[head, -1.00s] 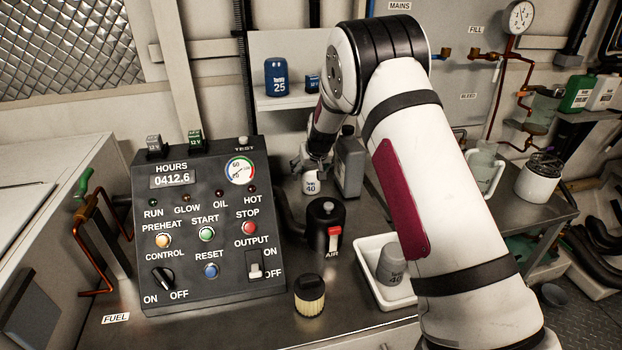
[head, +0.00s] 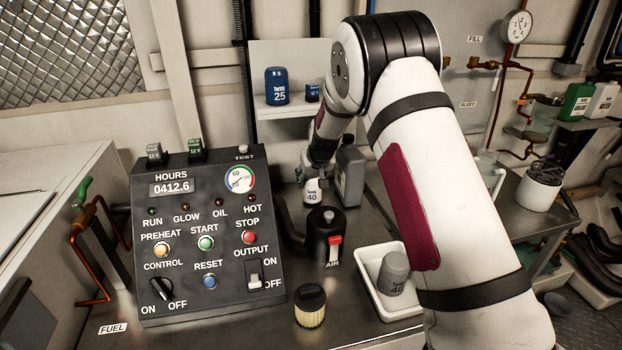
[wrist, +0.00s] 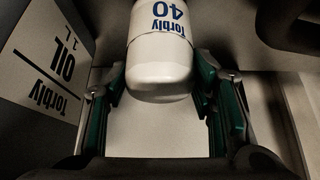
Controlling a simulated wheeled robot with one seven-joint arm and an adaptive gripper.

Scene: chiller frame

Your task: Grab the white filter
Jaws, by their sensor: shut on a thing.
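The white filter (head: 312,191), marked 40, stands upright on the bench behind the black air housing. In the wrist view the white filter (wrist: 160,65) is between my gripper's green-lined fingers, with one finger on each side. My gripper (head: 314,178) is at the filter's upper part and is shut on it; the fingertips are small and partly hidden by the arm in the head view. A grey filter (head: 393,272), also marked 40, leans in a white tray (head: 374,300) nearer the front.
A grey oil container (head: 350,175) stands close right of the filter. The black air housing (head: 325,232) with a red lever stands in front. The control panel (head: 205,290) is to the left. A pleated filter (head: 310,308) is at the front. A shelf with a blue can (head: 277,87) is behind.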

